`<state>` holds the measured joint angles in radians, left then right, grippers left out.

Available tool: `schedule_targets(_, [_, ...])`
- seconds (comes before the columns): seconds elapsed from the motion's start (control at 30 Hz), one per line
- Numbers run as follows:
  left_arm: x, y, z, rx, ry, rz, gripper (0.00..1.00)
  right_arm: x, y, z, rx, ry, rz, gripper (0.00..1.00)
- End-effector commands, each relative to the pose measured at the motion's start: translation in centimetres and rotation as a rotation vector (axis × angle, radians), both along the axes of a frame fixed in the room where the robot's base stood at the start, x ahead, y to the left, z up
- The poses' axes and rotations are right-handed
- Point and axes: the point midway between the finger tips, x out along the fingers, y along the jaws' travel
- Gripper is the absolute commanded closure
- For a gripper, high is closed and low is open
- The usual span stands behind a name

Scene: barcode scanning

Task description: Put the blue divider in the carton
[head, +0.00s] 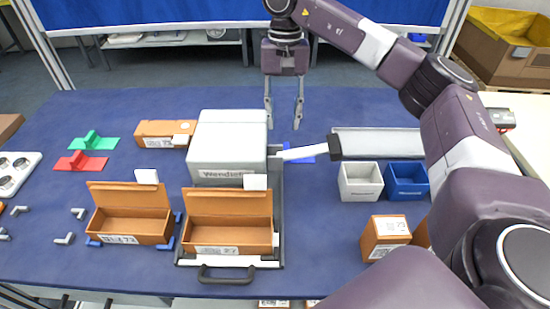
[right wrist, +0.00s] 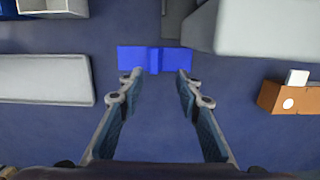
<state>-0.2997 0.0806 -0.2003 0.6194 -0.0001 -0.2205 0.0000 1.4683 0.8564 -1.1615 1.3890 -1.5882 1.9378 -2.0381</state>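The blue divider (head: 308,152) lies flat on the blue table behind the grey machine's white arm, which partly hides it in the head view. In the right wrist view the divider (right wrist: 154,60) shows whole, with a raised rib across its middle. My right gripper (head: 284,112) points down above the table near the divider, open and empty. In the right wrist view its fingertips (right wrist: 158,85) are apart, at the divider's near edge. An open brown carton (head: 228,235) sits in the machine's frame; a second open carton (head: 128,226) stands to its left. My left gripper is out of view.
The grey box-shaped machine (head: 228,145) stands beside the divider. A grey tray (head: 375,142), a white bin (head: 360,182) and a blue bin (head: 406,182) are to the right. Green (head: 92,142) and red (head: 80,163) dividers lie at left. A closed carton (head: 160,133) is behind.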

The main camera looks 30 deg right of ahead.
Motion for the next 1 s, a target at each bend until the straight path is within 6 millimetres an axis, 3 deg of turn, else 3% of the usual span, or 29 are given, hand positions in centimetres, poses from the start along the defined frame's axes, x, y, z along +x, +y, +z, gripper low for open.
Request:
schedule_targets(0.37, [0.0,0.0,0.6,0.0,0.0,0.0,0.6,-0.8,-0.2,-3.5,-0.005,0.005,0.019,0.68])
schedule_targets(0.6, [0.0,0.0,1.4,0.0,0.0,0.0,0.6,-1.5,-0.2,-6.9,-0.002,0.005,0.019,0.68])
schedule_targets(0.9, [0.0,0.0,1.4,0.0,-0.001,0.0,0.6,-1.5,-0.2,-7.7,-0.002,0.001,0.017,0.68])
schedule_targets(1.0, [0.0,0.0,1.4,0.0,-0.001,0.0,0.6,-1.5,-0.2,-7.7,-0.002,0.001,0.017,0.77])
